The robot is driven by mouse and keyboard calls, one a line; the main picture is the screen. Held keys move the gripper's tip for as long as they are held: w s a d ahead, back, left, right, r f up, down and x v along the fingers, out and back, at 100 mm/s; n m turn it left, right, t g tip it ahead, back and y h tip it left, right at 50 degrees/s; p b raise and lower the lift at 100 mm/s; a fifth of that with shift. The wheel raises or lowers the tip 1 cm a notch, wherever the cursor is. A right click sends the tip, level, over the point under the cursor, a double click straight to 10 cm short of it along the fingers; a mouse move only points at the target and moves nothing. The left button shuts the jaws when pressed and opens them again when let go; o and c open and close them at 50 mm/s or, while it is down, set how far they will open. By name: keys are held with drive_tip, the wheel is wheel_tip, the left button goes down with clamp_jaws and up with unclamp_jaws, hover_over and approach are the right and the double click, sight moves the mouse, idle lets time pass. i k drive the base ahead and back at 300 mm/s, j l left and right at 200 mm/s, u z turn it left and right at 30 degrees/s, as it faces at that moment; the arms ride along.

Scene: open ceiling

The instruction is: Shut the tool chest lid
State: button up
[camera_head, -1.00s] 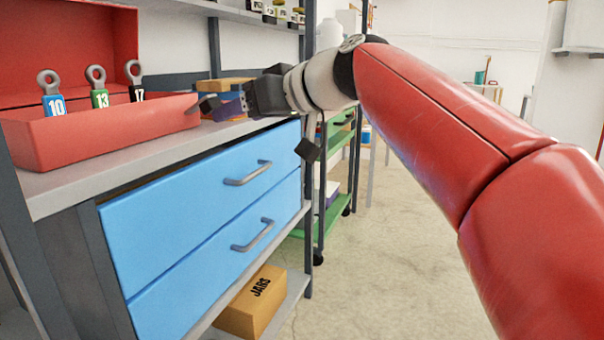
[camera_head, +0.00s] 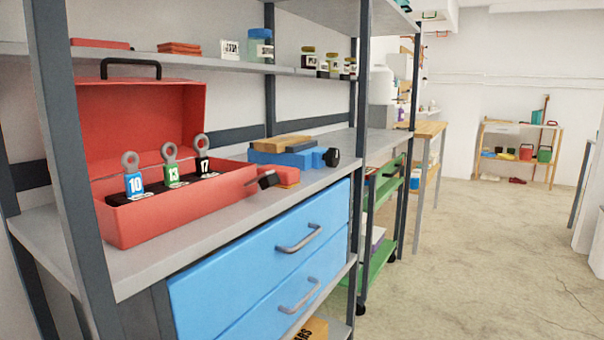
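The red tool chest (camera_head: 185,210) stands on the grey workbench at the left, with its lid (camera_head: 150,120) open. The lid stands about upright behind the tray, with a black handle (camera_head: 131,62) at its top edge. Three ring-ended tools stick up from the dark insert, tagged 10 in blue (camera_head: 134,182), 13 in green (camera_head: 174,174) and 17 in black (camera_head: 205,165). A small dark piece (camera_head: 268,180) shows at the chest's right end; I cannot tell what it is. My gripper and arm are out of view.
A blue power tool (camera_head: 300,156) and a red item (camera_head: 287,174) lie right of the chest on the bench (camera_head: 145,265). A dark post (camera_head: 72,150) stands at its front left. A shelf with jars is above. The floor at the right is clear.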

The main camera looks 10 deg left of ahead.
sight(118, 115)
drive_tip(key=i+u, duration=0.1)
drive_tip(key=u, duration=0.35)
drive_tip(key=l+u, duration=0.1)
drive_tip(key=u, duration=0.35)
drive_tip(key=i+l+u, duration=0.1)
drive_tip(key=u, duration=0.4)
drive_tip(key=l+u, duration=0.15)
drive_tip(key=u, duration=0.3)
